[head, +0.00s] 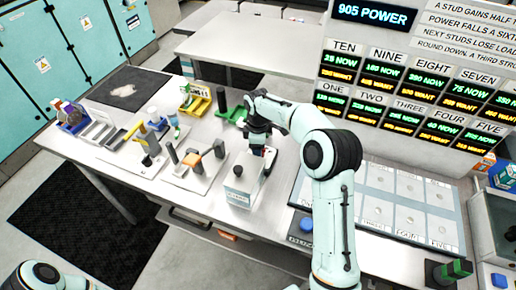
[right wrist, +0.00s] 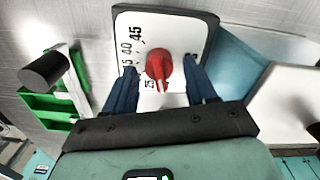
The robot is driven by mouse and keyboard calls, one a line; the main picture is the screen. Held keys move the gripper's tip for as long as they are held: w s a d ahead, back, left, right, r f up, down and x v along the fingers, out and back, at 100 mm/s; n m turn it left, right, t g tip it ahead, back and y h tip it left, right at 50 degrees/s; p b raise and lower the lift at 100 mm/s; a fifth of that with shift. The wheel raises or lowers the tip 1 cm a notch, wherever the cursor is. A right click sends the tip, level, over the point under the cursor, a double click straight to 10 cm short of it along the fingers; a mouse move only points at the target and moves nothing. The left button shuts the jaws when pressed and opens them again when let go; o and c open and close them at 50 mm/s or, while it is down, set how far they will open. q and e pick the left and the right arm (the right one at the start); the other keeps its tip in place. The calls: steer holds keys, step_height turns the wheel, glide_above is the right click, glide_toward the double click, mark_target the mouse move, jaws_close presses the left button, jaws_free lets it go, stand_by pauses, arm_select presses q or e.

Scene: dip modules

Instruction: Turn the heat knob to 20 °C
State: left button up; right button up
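The heat knob is a red knob (right wrist: 158,67) on a white dial plate (right wrist: 190,30) with a dark rim. Black numbers, 45 and 40 among them, run around its left side; the lower numbers are partly hidden. Its tapered end points down in the right wrist view, but I cannot read the exact setting. My right gripper (right wrist: 160,72) is open, with its blue fingers on either side of the knob and gaps visible. In the head view my right gripper (head: 257,140) is over the dial box on the table, mostly hiding it. My left gripper is out of view.
A white box with a dark ball knob (head: 239,188) stands in front of the dial. Lever fixtures (head: 196,165) stand to its left. A green tray (head: 232,114) lies behind. A panel of numbered pads (head: 385,205) is at the right.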

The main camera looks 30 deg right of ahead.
step_height(320, 180, up, 13)
steer(key=shift+r, duration=0.2)
stand_by(0.4)
stand_by(0.4)
